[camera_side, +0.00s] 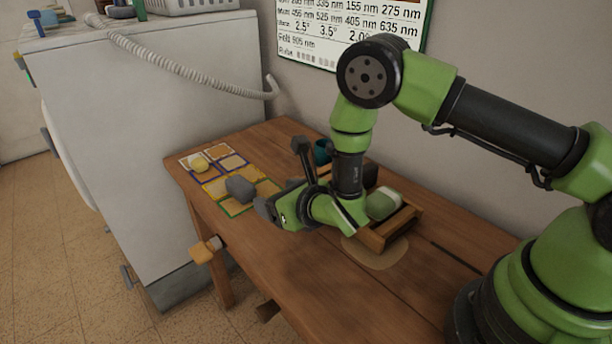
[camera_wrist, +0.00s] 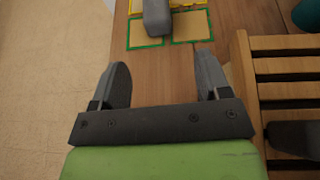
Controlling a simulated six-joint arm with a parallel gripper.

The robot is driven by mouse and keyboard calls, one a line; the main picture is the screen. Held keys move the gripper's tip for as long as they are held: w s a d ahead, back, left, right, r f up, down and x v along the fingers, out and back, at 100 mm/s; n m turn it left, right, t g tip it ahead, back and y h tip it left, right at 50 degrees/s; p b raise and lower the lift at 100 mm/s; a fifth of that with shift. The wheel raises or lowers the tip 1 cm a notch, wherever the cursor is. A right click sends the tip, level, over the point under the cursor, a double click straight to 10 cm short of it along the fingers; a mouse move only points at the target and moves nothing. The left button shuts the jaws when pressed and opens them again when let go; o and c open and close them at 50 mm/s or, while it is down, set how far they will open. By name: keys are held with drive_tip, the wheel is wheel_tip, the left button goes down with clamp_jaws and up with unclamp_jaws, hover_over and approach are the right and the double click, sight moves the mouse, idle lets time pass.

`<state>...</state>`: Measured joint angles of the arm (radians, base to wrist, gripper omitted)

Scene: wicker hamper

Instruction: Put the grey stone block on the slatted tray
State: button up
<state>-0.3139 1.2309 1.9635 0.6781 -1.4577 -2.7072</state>
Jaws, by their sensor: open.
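The grey stone block (camera_side: 240,188) lies on the yellow- and green-bordered squares of the wooden table. In the wrist view, its near part (camera_wrist: 156,18) shows at the top edge, with its far end cut off. My gripper (camera_wrist: 163,75) is open and empty, its fingers pointing towards the block but short of it. In the side view, my gripper (camera_side: 272,206) is low over the table, to the right of the block. The slatted wooden tray (camera_side: 402,226) is partly hidden behind my arm; its slats (camera_wrist: 285,68) show at the right of the wrist view.
A pale green and white block (camera_side: 383,204) is at the tray. A dark object (camera_wrist: 298,138) is over its slats in the wrist view. A teal cup (camera_side: 322,152) stands behind the tray. The front table is clear.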

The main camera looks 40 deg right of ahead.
wheel_tip(320, 180, up, 10)
drive_tip(key=w+d+r+m+g, duration=0.1)
drive_tip(key=d+m, duration=0.1)
drive_tip(key=m, duration=0.8)
drive_tip(key=s+d+r+m+g, duration=0.3)
drive_tip(key=s+r+m, duration=1.1)
drive_tip(key=m, duration=0.6)
drive_tip(key=shift+s+d+r+y, duration=0.3)
drive_tip(key=shift+s+d+r, duration=0.1)
drive_tip(key=shift+s+d, duration=0.1)
drive_tip(key=shift+o, duration=1.3)
drive_tip(key=s+m+g, duration=0.2)
drive_tip(key=s+m, duration=0.8)
drive_tip(key=s, duration=0.2)
drive_tip(key=shift+d+r+y, duration=0.15)
drive_tip(key=shift+r+y, duration=0.15)
drive_tip(key=shift+r, duration=0.05)
drive_tip(key=shift+o, duration=0.7)
drive_tip(key=shift+s+m, duration=0.2)
drive_tip(key=shift+m, duration=0.2)
drive_tip(key=shift+w, duration=0.1)
